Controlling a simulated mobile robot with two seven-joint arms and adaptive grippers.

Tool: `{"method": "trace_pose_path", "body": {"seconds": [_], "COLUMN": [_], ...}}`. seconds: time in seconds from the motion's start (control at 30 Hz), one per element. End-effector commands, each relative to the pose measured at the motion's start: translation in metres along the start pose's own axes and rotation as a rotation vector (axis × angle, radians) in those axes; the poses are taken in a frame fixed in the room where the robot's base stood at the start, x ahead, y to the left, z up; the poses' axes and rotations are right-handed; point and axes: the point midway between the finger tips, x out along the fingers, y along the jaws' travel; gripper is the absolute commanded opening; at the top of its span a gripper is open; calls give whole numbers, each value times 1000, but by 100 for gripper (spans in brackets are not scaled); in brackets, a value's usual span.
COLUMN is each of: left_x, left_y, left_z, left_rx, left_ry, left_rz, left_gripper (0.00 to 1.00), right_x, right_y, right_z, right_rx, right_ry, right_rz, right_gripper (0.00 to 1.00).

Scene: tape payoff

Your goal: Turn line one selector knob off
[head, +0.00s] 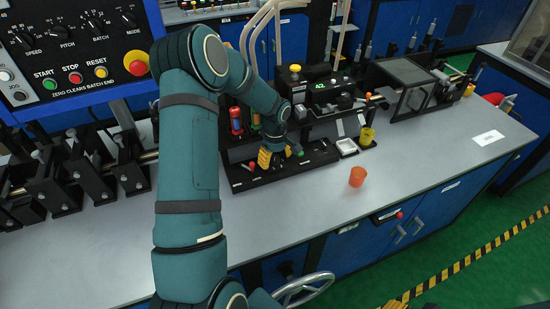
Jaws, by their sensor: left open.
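A control panel (75,50) at the upper left carries black knobs marked SPEED, PITCH, BATCH and MODE (95,22). No label for line one is readable, so I cannot tell which knob is the line one selector. My left gripper (277,153) has yellow fingertips and is open. It is low over a black base plate in the middle of the bench, near small knobs or levers there. Whether it touches any of them is hard to see. My left arm hides part of the bench behind it.
An orange cup (357,176) stands on the grey bench (425,160), with clear bench to its right. Black roller brackets (85,175) line the left side.

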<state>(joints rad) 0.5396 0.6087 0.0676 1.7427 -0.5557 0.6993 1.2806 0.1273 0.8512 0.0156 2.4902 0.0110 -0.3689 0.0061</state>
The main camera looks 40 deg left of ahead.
Motion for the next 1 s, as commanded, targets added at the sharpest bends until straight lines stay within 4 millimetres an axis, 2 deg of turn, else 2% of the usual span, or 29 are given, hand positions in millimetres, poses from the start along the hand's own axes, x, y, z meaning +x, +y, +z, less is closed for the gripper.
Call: {"method": "trace_pose_path", "body": {"seconds": [0.03,0.07,0.1,0.23,0.63,1.0], "left_x": [0,0,0,0,0,0], "left_y": [0,0,0,0,0,0], "left_z": [0,0,0,0,0,0], "left_rx": [0,0,0,0,45,308], "left_ry": [0,0,0,0,0,1], "left_rz": [0,0,0,0,0,0], "left_gripper": [64,58,44,0,0,0], "right_x": [0,0,0,0,1,3], "right_y": [0,0,0,0,0,1], "right_z": [0,0,0,0,0,1], "right_rx": [0,0,0,0,0,-1], "right_ry": [0,0,0,0,0,-3], "right_rz": [0,0,0,0,0,0], "right_gripper": [47,47,47,47,47,47]}}
